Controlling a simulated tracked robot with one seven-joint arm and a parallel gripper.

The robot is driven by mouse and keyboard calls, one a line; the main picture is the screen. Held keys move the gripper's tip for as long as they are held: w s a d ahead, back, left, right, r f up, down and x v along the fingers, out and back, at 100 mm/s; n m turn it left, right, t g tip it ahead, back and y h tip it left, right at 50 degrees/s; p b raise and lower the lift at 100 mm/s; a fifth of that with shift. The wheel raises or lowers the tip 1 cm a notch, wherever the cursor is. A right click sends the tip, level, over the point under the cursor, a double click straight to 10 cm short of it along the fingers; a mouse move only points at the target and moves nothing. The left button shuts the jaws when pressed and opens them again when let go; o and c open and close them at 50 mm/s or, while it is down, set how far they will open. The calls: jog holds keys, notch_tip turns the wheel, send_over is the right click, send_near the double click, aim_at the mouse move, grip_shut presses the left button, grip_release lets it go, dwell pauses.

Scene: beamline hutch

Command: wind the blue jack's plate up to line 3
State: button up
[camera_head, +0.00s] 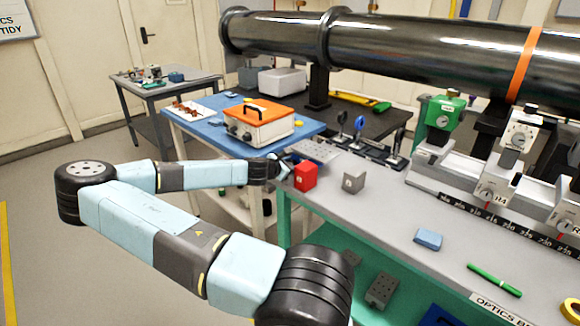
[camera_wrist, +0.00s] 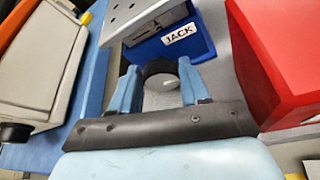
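In the wrist view the blue jack (camera_wrist: 205,42) carries a white label reading JACK. Its silver plate (camera_wrist: 125,14) lies at the upper left, above the blue body. A round grey knob (camera_wrist: 162,92) with a pale mark on its face sits between the two light blue fingers of my gripper (camera_wrist: 160,66). The fingertips are close on both sides of the knob; whether they press on it I cannot tell. In the head view my gripper (camera_head: 281,167) is at the near left edge of the bench, by the perforated plate (camera_head: 314,150). No numbered height lines are readable.
A red block (camera_head: 305,176) stands close right of my gripper and fills the wrist view's right side (camera_wrist: 285,60). A grey block (camera_head: 354,182) stands further right. An orange-topped case (camera_head: 258,125) is on the blue table behind.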

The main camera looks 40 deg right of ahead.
jog(key=o, duration=0.4)
jog(key=shift+a, duration=0.1)
jog(key=v, duration=1.3)
jog(key=shift+a, duration=0.3)
